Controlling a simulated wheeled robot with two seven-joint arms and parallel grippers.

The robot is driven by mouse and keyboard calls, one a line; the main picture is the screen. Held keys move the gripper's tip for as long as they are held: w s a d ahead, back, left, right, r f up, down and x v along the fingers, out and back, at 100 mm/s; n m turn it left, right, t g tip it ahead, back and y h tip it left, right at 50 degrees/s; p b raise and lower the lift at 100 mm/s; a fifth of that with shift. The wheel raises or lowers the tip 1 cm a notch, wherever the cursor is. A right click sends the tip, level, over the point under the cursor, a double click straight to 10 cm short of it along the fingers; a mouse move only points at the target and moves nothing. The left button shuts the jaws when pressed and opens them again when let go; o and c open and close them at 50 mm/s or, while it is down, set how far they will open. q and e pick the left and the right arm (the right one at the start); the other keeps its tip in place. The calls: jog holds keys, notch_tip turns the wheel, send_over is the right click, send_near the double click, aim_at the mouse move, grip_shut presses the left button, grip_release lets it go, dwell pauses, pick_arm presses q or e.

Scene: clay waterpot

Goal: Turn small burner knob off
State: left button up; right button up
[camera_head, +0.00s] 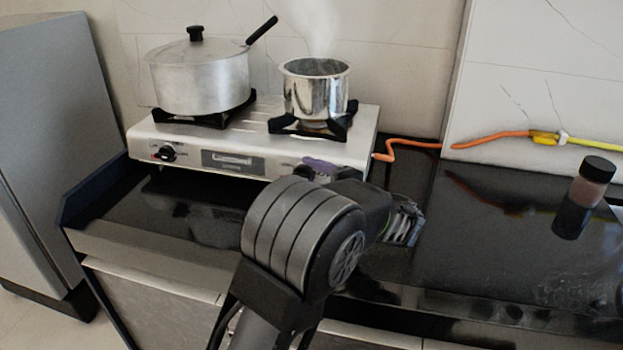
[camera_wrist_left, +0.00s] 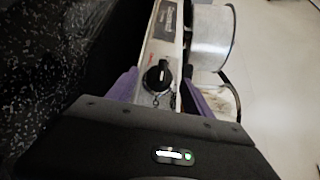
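The silver gas stove (camera_head: 270,140) stands on the black counter. Its right knob (camera_head: 304,173) lies below the small steaming pot (camera_head: 317,92) and is partly hidden by my left gripper (camera_head: 313,167). In the left wrist view the round black knob (camera_wrist_left: 157,76) lies between the two purple fingers of my left gripper (camera_wrist_left: 163,97), which are spread apart. There is space on both sides of the knob, so the fingers do not appear closed on it. The left knob (camera_head: 166,153) is in plain view. My right gripper is not in view.
A large lidded pot (camera_head: 202,78) sits on the left burner, its handle pointing up right. An orange hose (camera_head: 410,146) runs from the stove's right side. A dark-capped jar (camera_head: 590,182) stands at right. The counter between is clear.

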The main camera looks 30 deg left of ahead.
pick_arm(q)
jog(key=v, duration=0.7)
jog(key=shift+d+p, duration=0.35)
jog(key=shift+d, duration=0.05)
jog(key=shift+s, duration=0.1)
